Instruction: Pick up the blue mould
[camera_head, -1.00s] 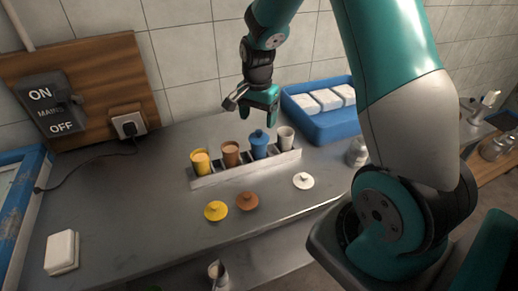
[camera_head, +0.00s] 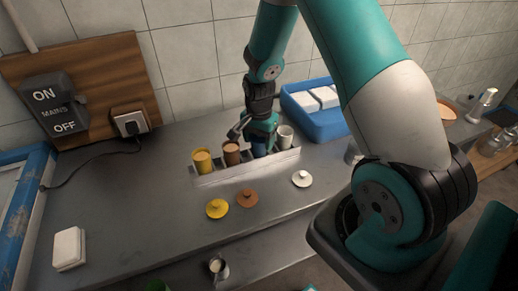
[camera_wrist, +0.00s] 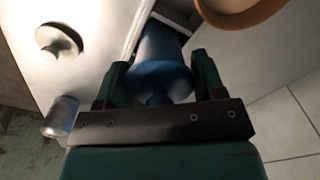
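The blue mould (camera_head: 260,153) stands in the pale rack (camera_head: 245,169) on the metal counter, third from the left in the row. My gripper (camera_head: 262,143) has come down over it from above and hides its top in the head view. In the wrist view the blue mould (camera_wrist: 160,70) lies between my two green fingers (camera_wrist: 160,82), one on each side and very close. Whether the fingers press on it or stand slightly apart I cannot tell.
A yellow cup (camera_head: 202,161) and a brown cup (camera_head: 231,152) stand left of the mould, a white cup (camera_head: 285,136) right. Yellow (camera_head: 217,208), brown (camera_head: 247,198) and white (camera_head: 302,178) lids lie in front. A blue tray (camera_head: 320,124) stands behind right.

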